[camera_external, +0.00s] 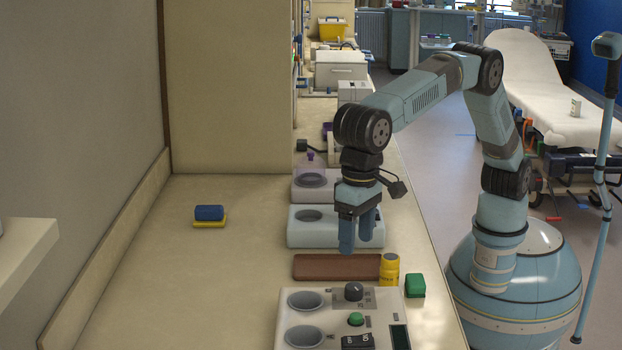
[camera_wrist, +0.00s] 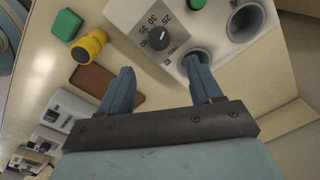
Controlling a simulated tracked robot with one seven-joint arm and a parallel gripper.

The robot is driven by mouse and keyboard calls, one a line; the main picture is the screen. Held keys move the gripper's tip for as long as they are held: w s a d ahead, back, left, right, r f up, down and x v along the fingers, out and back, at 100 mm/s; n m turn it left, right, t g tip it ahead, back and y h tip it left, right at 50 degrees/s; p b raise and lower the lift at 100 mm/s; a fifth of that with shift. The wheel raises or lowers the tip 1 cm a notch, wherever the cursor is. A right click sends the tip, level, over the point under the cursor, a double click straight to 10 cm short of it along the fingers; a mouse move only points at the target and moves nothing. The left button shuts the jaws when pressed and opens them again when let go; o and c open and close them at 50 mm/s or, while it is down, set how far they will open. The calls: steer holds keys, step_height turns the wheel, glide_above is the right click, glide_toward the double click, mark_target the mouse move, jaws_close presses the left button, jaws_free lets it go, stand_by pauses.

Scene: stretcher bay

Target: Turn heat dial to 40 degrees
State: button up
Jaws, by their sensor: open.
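My gripper (camera_external: 357,246) points down above the counter, just behind the device. In the wrist view, my gripper (camera_wrist: 158,66) has its two blue fingers apart with nothing between them. The dial appears beyond the fingertips, apart from them.
A green button (camera_external: 355,319) and black switch (camera_external: 358,341) are near the dial. A blue-and-yellow item (camera_external: 209,215) lies left; the counter's left side is otherwise clear.

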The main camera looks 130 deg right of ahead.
mark_target(353, 286)
steer(key=f, duration=1)
steer(key=shift+w+f, duration=0.25)
steer(key=shift+f, duration=0.05)
steer(key=shift+c, duration=0.2)
steer(key=c, duration=1)
steer(key=shift+r, duration=0.1)
